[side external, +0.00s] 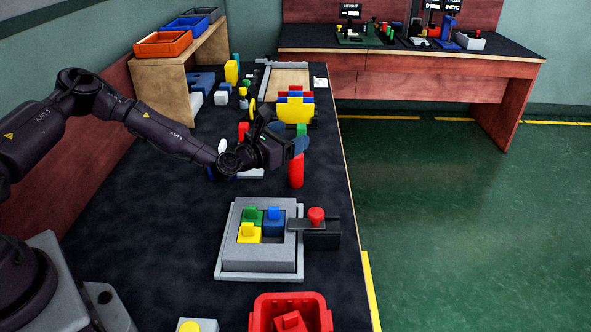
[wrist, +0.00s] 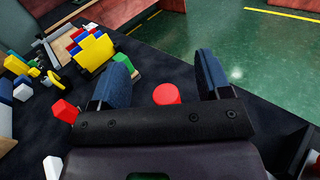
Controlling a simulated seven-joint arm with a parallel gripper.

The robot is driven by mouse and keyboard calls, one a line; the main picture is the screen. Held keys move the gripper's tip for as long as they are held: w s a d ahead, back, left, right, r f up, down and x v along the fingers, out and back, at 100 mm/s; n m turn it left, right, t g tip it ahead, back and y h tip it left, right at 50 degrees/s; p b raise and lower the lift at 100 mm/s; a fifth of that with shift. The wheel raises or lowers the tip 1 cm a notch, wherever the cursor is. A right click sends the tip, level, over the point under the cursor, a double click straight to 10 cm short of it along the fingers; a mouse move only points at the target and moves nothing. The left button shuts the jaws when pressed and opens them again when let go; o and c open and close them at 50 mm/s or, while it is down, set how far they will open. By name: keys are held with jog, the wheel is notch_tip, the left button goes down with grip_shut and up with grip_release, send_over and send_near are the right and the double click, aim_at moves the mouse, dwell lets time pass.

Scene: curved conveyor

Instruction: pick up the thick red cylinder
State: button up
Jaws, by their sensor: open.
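The thick red cylinder (side external: 296,172) stands upright on the dark table near its right edge in the side view. My gripper (side external: 300,140) is at the cylinder's upper part, and its blue-padded finger hides part of the top. In the wrist view the round red top of the cylinder (wrist: 167,94) shows between the two spread fingers of my gripper (wrist: 164,65), close to the palm edge. The jaws are open. I cannot tell whether either finger touches the cylinder.
A grey fixture (side external: 240,267) with coloured blocks and a black box with a red knob (side external: 316,216) stand nearer the camera. A red bin (side external: 262,318) is in front. A stack of coloured bricks (side external: 293,107) stands behind. The table's right edge is close.

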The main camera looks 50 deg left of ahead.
aim_at(296, 166)
jog(key=shift+n+y, duration=0.3)
jog(key=shift+n, duration=0.3)
jog(key=f, duration=0.6)
jog(key=shift+a+f, duration=0.25)
jog(key=shift+a, duration=0.15)
jog(key=shift+w+a+f, duration=0.1)
jog(key=shift+w+f, duration=0.1)
jog(key=shift+w, duration=1.05)
jog(key=shift+w+a+f, duration=0.1)
jog(key=shift+w+f, duration=0.1)
jog(key=shift+w, duration=1.05)
jog(key=c, duration=1.1)
